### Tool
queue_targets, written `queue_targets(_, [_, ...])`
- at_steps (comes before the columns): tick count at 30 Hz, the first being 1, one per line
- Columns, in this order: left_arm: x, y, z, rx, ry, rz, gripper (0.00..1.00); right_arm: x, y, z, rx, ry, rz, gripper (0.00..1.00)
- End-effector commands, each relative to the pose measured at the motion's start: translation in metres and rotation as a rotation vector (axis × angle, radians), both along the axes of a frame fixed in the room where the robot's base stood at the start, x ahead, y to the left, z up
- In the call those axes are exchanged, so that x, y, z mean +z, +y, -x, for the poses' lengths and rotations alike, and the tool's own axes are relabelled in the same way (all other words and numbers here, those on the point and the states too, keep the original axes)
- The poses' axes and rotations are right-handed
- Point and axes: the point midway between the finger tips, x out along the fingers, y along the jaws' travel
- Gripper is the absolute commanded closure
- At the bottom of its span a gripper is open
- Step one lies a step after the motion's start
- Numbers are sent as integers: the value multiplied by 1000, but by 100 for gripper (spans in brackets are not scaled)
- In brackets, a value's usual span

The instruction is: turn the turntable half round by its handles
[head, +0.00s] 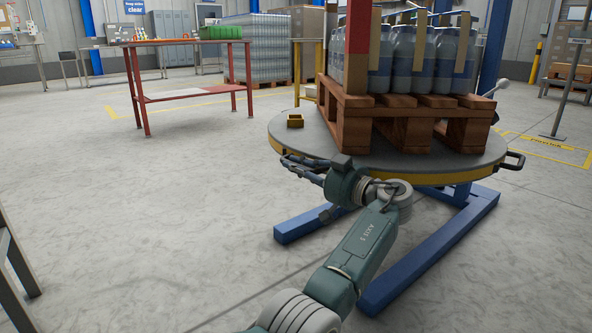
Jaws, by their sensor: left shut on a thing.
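The round turntable (420,165) has a grey top and a yellow rim and stands on a blue base (425,262). It bears a wooden pallet (357,108) loaded with wrapped bottles (412,58). A dark handle (515,160) sticks out from its rim at the right. My left gripper (296,166) is at the left front rim, shut on what appears to be another handle; the fingers mostly hide it. My right gripper is not in the head view.
A red table (190,90) with a green crate (220,32) stands at the back left. A grey post (566,85) stands at the right.

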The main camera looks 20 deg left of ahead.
Motion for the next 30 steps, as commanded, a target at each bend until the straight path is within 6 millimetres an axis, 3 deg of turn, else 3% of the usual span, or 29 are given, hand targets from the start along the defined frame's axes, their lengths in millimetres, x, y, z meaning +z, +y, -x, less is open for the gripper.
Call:
queue_targets(16, [3, -1, -1, 6, -4, -2, 100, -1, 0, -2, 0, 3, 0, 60])
queue_targets(17, [3, -1, -1, 6, -4, -2, 82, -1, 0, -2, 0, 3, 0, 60])
queue_targets(19, [2, -1, -1, 6, -3, -3, 69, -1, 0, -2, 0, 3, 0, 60])
queue_targets(30, [1, -6, 0, 7, 0, -1, 69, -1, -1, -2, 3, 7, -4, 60])
